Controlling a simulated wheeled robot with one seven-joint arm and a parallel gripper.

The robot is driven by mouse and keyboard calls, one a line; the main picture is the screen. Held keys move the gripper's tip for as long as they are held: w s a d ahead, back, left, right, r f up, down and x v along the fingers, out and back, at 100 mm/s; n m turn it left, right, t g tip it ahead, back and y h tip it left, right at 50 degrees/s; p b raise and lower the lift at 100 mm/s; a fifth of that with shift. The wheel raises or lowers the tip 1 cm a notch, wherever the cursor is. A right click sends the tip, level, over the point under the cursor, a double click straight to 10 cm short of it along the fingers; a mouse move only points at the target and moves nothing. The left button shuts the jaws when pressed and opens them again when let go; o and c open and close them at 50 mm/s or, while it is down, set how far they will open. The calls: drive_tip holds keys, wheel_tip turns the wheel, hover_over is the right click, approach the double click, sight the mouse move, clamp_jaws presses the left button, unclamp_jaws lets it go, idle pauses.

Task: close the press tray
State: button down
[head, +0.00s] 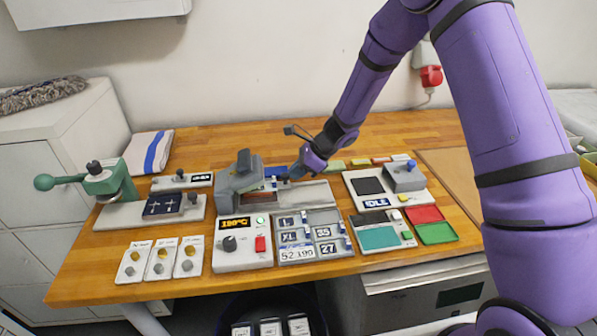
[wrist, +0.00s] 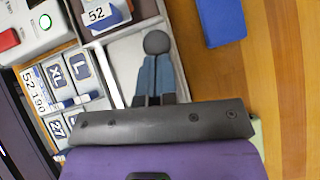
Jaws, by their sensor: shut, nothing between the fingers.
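The grey press (head: 240,178) stands at the middle of the bench, with its pale grey tray (head: 315,196) reaching out to the right of it. In the wrist view the tray (wrist: 122,58) lies below my fingers, with a blue block marked 52 (wrist: 97,14) at its press end. My gripper (head: 288,177) is over the tray, near the press. In the wrist view my gripper (wrist: 155,60) has its blue-grey fingers together and empty. A dark round knob (wrist: 155,42) shows right at the fingertips; I cannot tell whether they touch it.
A unit marked IDLE (head: 375,203) is to the right. A blue item (wrist: 223,22) lies behind the tray. A green hand press (head: 110,182) stands at the left.

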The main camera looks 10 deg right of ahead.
drive_tip(key=d, duration=0.1)
drive_tip(key=d+r, duration=0.1)
drive_tip(key=d, duration=0.2)
drive_tip(key=shift+s+d+r, duration=0.2)
drive_tip(key=shift+s+d, duration=0.1)
drive_tip(key=shift+s, duration=0.05)
drive_tip(key=w+v, duration=0.1)
drive_tip(key=v, duration=0.8)
drive_tip(key=s+d+r+n+h, duration=0.3)
drive_tip(key=s+r+n, duration=0.7)
drive_tip(key=s+r, duration=0.8)
drive_tip(key=s+d+r+n+t+h, duration=0.1)
drive_tip(key=s+d+r+n, duration=0.1)
drive_tip(key=s, duration=0.4)
drive_tip(key=s+d+r+n+t+h, duration=0.1)
drive_tip(key=s+d+r+n+h, duration=0.1)
drive_tip(key=s, duration=0.4)
drive_tip(key=s+d+r+n+t+h, duration=0.2)
drive_tip(key=s+d+r+n, duration=0.1)
drive_tip(key=s+n, duration=0.2)
drive_tip(key=shift+s+r+n, duration=0.4)
drive_tip(key=shift+s, duration=0.6)
